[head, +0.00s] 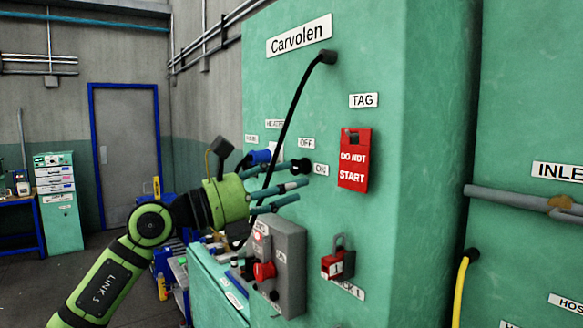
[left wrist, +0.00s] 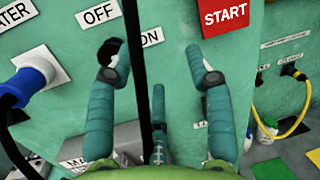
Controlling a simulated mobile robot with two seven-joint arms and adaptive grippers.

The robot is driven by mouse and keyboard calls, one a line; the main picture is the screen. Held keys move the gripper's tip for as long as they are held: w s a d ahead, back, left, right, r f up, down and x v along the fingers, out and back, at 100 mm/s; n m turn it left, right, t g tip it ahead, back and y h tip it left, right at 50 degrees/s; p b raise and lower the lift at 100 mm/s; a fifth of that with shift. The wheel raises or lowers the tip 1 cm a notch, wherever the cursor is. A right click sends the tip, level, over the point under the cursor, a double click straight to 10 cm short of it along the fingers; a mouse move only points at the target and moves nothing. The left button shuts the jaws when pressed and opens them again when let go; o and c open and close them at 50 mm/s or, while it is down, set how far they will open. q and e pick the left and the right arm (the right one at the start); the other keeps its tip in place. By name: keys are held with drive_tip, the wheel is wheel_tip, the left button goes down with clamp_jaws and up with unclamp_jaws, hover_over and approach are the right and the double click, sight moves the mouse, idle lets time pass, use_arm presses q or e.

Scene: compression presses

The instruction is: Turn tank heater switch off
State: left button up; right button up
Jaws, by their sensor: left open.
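The black switch knob (head: 304,167) sits on the green cabinet between an OFF label (head: 306,143) and an ON label (head: 320,170). In the left wrist view the knob (left wrist: 107,50) is partly hidden behind a fingertip of my gripper. A HEATER label (head: 275,124) is partly covered by the black cable. My left gripper (head: 298,184) is open and close to the panel, with one finger over or beside the knob. I cannot tell whether it touches. Which way the knob points is hidden. My right gripper is not in view.
A black cable (head: 294,105) hangs in front of the panel and passes between my fingers. A blue plug (left wrist: 35,83) is at the left. A red DO NOT START tag (head: 354,160) hangs at the right. A grey box with a red button (head: 264,271) sits below.

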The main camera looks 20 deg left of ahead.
sight(294, 166)
use_arm(q)
drive_tip(key=a+r+y, duration=0.2)
drive_tip(key=a+y, duration=0.2)
drive_tip(key=a, duration=0.1)
drive_tip(key=shift+t, duration=0.4)
drive_tip(key=p+x, duration=0.2)
drive_tip(key=x, duration=0.1)
drive_tip(key=p+x, duration=0.2)
drive_tip(key=x, duration=0.1)
drive_tip(key=shift+w+r, duration=0.25)
drive_tip(key=shift+w, duration=0.15)
drive_tip(key=shift+w+d+f, duration=0.15)
drive_tip(key=shift+w+d, duration=0.1)
drive_tip(key=shift+w, duration=0.15)
